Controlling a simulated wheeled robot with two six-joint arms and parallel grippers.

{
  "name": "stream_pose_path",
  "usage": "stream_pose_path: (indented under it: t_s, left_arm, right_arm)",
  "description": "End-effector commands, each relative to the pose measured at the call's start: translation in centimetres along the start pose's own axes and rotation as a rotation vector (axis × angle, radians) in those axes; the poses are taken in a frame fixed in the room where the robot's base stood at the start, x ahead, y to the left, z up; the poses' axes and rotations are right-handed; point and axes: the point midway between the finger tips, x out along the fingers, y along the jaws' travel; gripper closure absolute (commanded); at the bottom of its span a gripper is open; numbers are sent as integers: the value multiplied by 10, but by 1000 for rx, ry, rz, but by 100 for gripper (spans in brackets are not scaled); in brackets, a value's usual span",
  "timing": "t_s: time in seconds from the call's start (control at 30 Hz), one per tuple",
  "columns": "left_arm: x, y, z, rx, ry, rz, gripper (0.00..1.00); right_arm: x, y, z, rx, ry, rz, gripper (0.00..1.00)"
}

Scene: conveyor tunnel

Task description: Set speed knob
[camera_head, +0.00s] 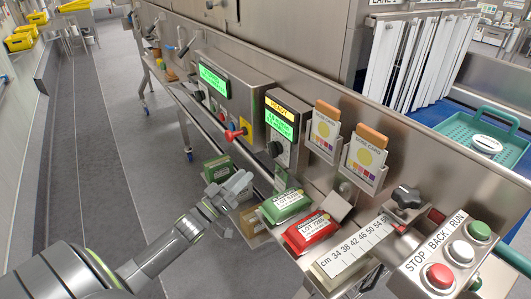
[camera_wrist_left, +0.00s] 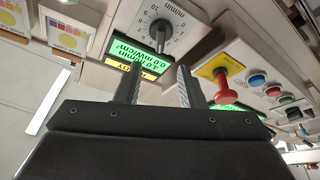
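The speed knob (camera_wrist_left: 160,29) is a dark round knob on a pale dial marked m/min, upside down in the left wrist view. In the head view the knob (camera_head: 274,149) sits low on a grey panel, under a yellow and green display (camera_head: 280,117). The display (camera_wrist_left: 137,55) in the wrist view reads 0.0 m/min. My left gripper (camera_head: 240,186) is in front of and below the panel, apart from the knob. In the wrist view its two fingers (camera_wrist_left: 157,72) are apart with nothing between them. My right gripper is not in view.
A red lever switch (camera_head: 235,133) projects left of the knob panel. Green and red packs (camera_head: 310,232) lie below it on the right. Two card holders (camera_head: 365,162) and a black knob (camera_head: 406,196) by a cm scale stand farther right. A button box (camera_head: 450,258) is at lower right.

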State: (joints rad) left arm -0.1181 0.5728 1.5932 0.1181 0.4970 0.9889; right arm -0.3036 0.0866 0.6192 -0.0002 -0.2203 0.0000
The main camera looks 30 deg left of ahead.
Motion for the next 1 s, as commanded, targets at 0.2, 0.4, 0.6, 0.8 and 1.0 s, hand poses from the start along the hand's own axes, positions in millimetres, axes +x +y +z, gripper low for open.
stream_pose_path:
  t_s: [0.2,0.4,0.6,0.8,1.0]
  left_arm:
    - [49,1,-2,0,3,1,65]
    - [83,0,-1,0,1,-1,65]
    - [100,0,0,1,0,-2,65]
    - [102,0,1,0,-1,-2,65]
    - [102,-1,1,0,-1,-2,72]
  right_arm:
    - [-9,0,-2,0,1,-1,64]
    - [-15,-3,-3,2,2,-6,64]
    - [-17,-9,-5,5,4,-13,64]
    - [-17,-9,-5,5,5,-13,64]
    - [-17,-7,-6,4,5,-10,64]
